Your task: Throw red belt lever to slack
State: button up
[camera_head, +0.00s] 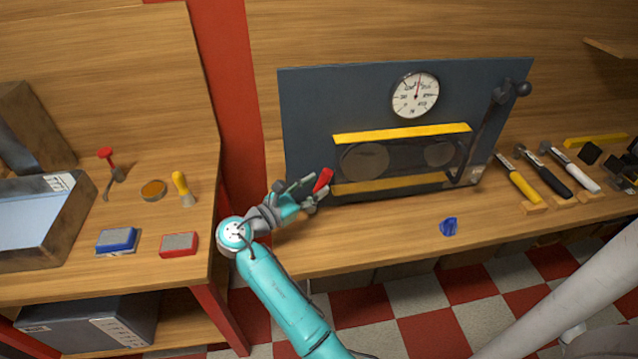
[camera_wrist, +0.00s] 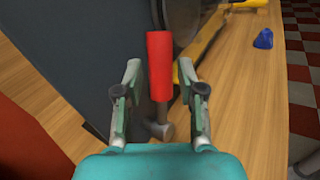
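The red belt lever (camera_head: 323,181) sticks out at the lower left of the dark upright panel (camera_head: 305,110), near the belt and its pulleys. My gripper (camera_head: 302,190) is just left of the red handle in the head view. In the wrist view the red handle (camera_wrist: 159,66) stands between the two fingers of my gripper (camera_wrist: 160,80), with a gap on both sides. The fingers are open and do not appear to touch it. A grey rod end (camera_wrist: 160,129) shows below the handle.
Yellow bars (camera_head: 402,133) run above and below the belt. A dial gauge (camera_head: 415,96) sits higher on the panel, and a dark crank arm (camera_head: 490,125) is at its right. A blue lump (camera_head: 448,227) lies on the bench (camera_head: 380,238). Handled tools (camera_head: 518,182) lie farther right.

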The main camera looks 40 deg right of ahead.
jog(key=shift+d, duration=1)
grip_shut()
